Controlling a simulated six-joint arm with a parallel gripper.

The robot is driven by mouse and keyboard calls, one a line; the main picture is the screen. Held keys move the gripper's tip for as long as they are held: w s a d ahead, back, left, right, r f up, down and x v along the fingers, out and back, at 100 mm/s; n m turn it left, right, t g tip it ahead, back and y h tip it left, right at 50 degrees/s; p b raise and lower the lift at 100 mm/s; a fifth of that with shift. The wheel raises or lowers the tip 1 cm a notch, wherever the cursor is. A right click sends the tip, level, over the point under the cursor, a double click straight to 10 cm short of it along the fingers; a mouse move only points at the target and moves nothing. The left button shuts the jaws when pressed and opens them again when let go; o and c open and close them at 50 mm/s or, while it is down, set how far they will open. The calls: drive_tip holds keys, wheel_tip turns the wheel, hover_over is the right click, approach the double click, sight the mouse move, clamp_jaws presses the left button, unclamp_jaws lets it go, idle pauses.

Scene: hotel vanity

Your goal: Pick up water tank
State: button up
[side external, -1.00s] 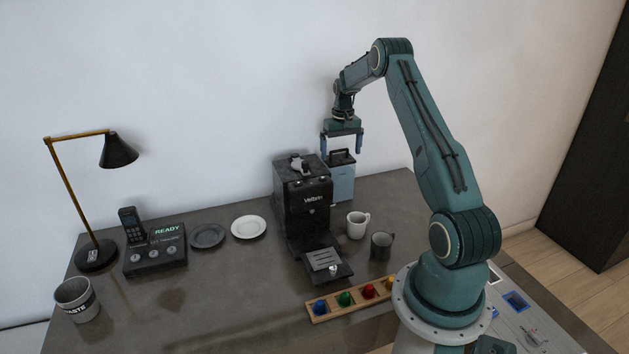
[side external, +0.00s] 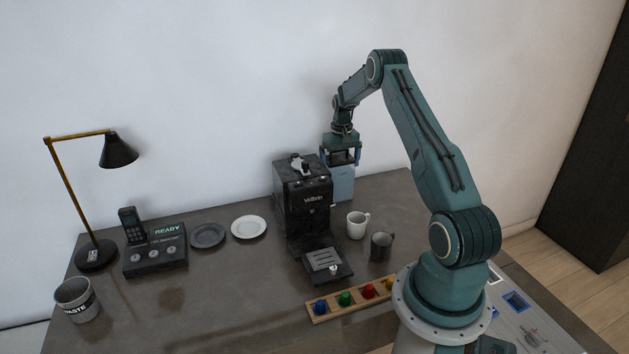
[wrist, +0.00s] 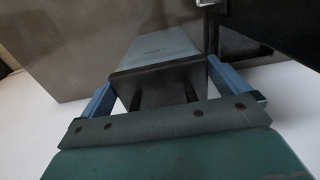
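The water tank (side external: 342,184) is a pale blue box with a dark top and handle. It stands upright at the right rear of the black coffee machine (side external: 303,196). My gripper (side external: 341,160) is right above it, pointing down, with its fingers at the level of the tank's top. In the wrist view my gripper (wrist: 158,76) has its two blue fingers apart, one on each side of the dark lid of the tank (wrist: 162,46). No firm contact between fingers and tank is visible. The handle is partly hidden under the gripper.
The coffee machine stands close on the tank's left, with the wall behind. A white mug (side external: 356,226) and a dark mug (side external: 381,246) stand in front. A wooden capsule tray (side external: 331,313) lies near my base. The counter right of the tank (side external: 385,192) is clear.

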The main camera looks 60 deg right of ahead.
drive_tip(key=c, duration=1.4)
drive_tip(key=shift+r, duration=0.1)
wheel_tip(320, 180, up, 20)
idle(0.3)
